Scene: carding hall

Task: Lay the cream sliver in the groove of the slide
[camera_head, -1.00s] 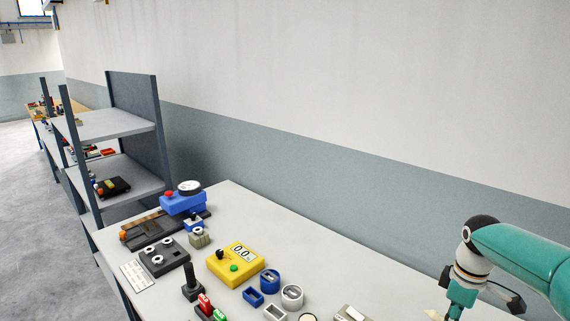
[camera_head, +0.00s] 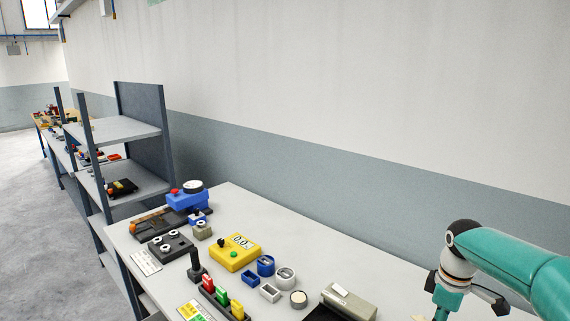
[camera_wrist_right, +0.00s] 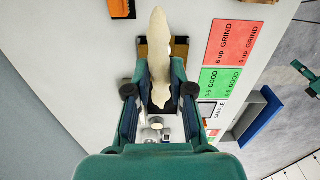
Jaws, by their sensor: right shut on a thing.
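The cream sliver (camera_wrist_right: 158,50) is long, pale and wavy-edged in the right wrist view. My right gripper (camera_wrist_right: 157,92) is shut on its lower part, and the rest reaches out past the fingers toward the top of the picture. Behind the sliver is a brown and black piece (camera_wrist_right: 180,48); I cannot tell whether it is the slide, and no groove is clear. In the head view my right gripper (camera_head: 441,308) is at the bottom right, partly cut off by the frame edge. My left gripper is in neither view.
The grey bench (camera_head: 340,268) holds a yellow meter box (camera_head: 235,254), blue and white cups (camera_head: 285,277), a red-green-yellow rack (camera_head: 222,300) and a grey block (camera_head: 350,302). Red and green sample cards (camera_wrist_right: 233,46) lie beside the sliver. A shelf (camera_head: 125,130) stands left.

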